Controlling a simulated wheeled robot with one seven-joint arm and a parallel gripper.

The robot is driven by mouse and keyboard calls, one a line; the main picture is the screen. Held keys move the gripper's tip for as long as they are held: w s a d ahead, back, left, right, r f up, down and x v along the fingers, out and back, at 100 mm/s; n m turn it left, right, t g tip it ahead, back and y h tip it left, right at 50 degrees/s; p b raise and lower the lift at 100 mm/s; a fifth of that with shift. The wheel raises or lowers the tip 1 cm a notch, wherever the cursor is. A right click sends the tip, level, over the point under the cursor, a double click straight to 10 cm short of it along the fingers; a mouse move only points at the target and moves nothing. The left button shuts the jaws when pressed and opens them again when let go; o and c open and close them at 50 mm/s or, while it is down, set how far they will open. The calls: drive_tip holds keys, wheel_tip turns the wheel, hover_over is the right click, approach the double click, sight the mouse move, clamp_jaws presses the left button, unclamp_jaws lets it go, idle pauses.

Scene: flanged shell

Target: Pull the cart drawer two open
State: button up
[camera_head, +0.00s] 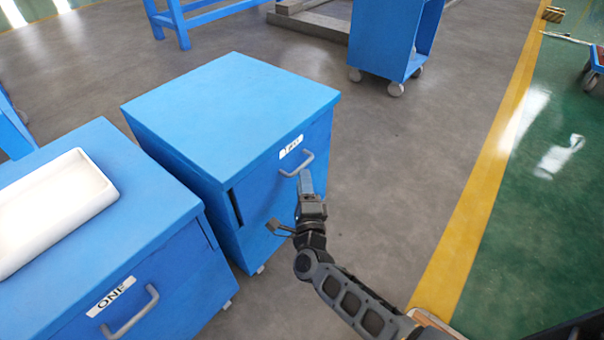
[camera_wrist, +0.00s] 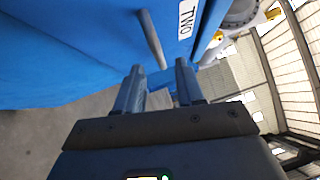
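The blue cart marked TWO (camera_head: 235,110) stands in the middle of the head view. Its drawer front (camera_head: 268,205) carries a white label (camera_head: 291,147) and a grey bar handle (camera_head: 287,174). A dark vertical gap shows at the left side of this front; I cannot tell whether the drawer is slightly out. My gripper (camera_head: 305,178) is at the handle's right part in the head view. In the wrist view, my gripper (camera_wrist: 160,72) has its two fingers apart and nothing held between them. The handle (camera_wrist: 150,38) lies just ahead of the fingertips, and the TWO label (camera_wrist: 187,18) is beside it.
A second blue cart marked ONE (camera_head: 110,215) stands close on the left, with its own handle (camera_head: 130,312) and a white tray (camera_head: 60,205) on top. A blue wheeled rack (camera_head: 382,40) stands behind. Grey floor (camera_head: 385,170) to the right is clear up to the yellow line.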

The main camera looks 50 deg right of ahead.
drive_tip(key=shift+x, duration=2.1)
drive_tip(key=shift+c, duration=0.2)
clamp_jaws()
